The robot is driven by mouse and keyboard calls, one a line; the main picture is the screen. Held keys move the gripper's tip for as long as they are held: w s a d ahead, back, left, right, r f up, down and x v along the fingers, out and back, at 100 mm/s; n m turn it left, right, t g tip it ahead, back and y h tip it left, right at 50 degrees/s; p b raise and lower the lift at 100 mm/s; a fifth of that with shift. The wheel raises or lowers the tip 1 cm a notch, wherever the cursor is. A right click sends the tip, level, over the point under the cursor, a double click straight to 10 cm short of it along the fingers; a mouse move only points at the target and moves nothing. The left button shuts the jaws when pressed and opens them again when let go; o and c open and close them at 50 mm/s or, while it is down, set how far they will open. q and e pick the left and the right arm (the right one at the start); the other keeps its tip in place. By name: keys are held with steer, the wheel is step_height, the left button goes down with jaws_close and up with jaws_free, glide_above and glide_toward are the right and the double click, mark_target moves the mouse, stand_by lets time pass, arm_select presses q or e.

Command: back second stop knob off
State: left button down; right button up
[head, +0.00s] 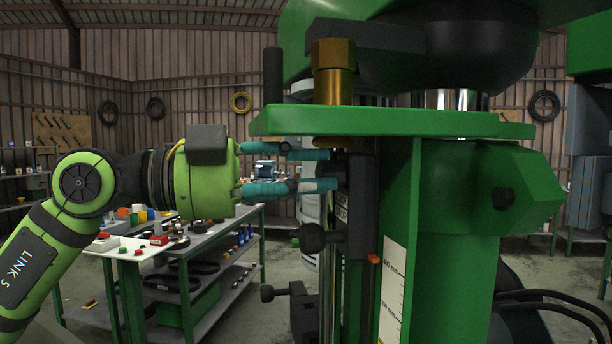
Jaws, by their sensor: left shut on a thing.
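My left gripper (331,169) comes in from the left, its two teal fingers level, one above the other. The fingertips are at the upper part of a black stop block (361,205) on the green machine's column, just under the green plate. The gripper is shut on a small dark part there, mostly hidden by the fingers; I cannot tell for sure that it is a stop knob. A black round knob (315,238) sticks out left from the block, below the fingers. A lower black stop block (304,314) has another black knob (268,292). My right gripper is not in view.
The green plate (390,122) overhangs the fingertips closely. A brass cylinder (333,72) and a black upright handle (273,75) stand above. A scale strip (392,290) is on the green column. A workbench (190,240) with small parts stands behind my left arm.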

arm_select(q)
steer(key=shift+a+r+n, duration=0.1)
steer(key=shift+r+n, duration=0.1)
steer(key=shift+n, duration=0.2)
steer(key=c, duration=1.2)
jaws_free()
steer(key=shift+w+f, duration=0.1)
steer(key=shift+f, duration=0.05)
steer(key=v, duration=1.2)
steer(key=shift+f, duration=0.1)
